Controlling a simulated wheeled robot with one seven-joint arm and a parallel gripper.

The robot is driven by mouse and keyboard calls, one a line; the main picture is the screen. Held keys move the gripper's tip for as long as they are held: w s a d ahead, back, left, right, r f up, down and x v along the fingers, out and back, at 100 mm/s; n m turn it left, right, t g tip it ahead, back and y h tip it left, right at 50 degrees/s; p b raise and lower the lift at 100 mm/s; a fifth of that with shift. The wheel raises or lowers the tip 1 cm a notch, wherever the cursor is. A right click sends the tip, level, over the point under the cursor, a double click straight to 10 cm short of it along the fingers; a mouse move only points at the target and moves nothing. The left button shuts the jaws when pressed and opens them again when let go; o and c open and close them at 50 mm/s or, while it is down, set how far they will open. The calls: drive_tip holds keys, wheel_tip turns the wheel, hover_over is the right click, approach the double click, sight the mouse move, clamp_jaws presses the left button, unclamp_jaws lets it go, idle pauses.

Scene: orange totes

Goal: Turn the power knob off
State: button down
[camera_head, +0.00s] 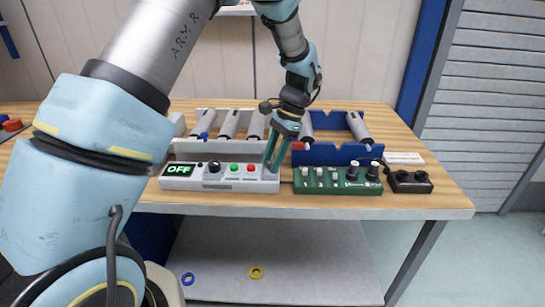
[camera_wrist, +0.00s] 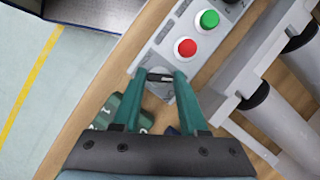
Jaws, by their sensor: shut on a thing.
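The white control box (camera_head: 222,184) stands near the table's front edge. Its display (camera_head: 179,169) reads OFF in green. My gripper (camera_head: 270,163) points down at the box's right end. In the wrist view, its green fingers (camera_wrist: 160,78) are closed around a small grey knob with a dark bar (camera_wrist: 160,76), taken to be the power knob. The fingers hide the knob in the head view. A red button (camera_wrist: 187,48) and a green button (camera_wrist: 209,19) sit in line beside it. A black knob (camera_head: 214,167) is further left on the box.
A green box (camera_head: 335,187) with several knobs stands close to the right of the control box. A black two-socket box (camera_head: 410,182) is beyond it. Racks with grey cylinders (camera_head: 229,124) stand behind. The wooden table front edge (camera_head: 370,208) is mostly bare.

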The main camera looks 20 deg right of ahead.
drive_tip(key=shift+w+n+g, duration=0.1)
drive_tip(key=shift+n+g, duration=0.3)
drive_tip(key=shift+n, duration=0.7)
drive_tip(key=shift+c, duration=2.2)
unclamp_jaws()
drive_tip(key=b+v, duration=0.2)
drive_tip(key=v, duration=0.8)
drive_tip(key=shift+r, duration=0.45)
drive_tip(key=shift+w, duration=0.1)
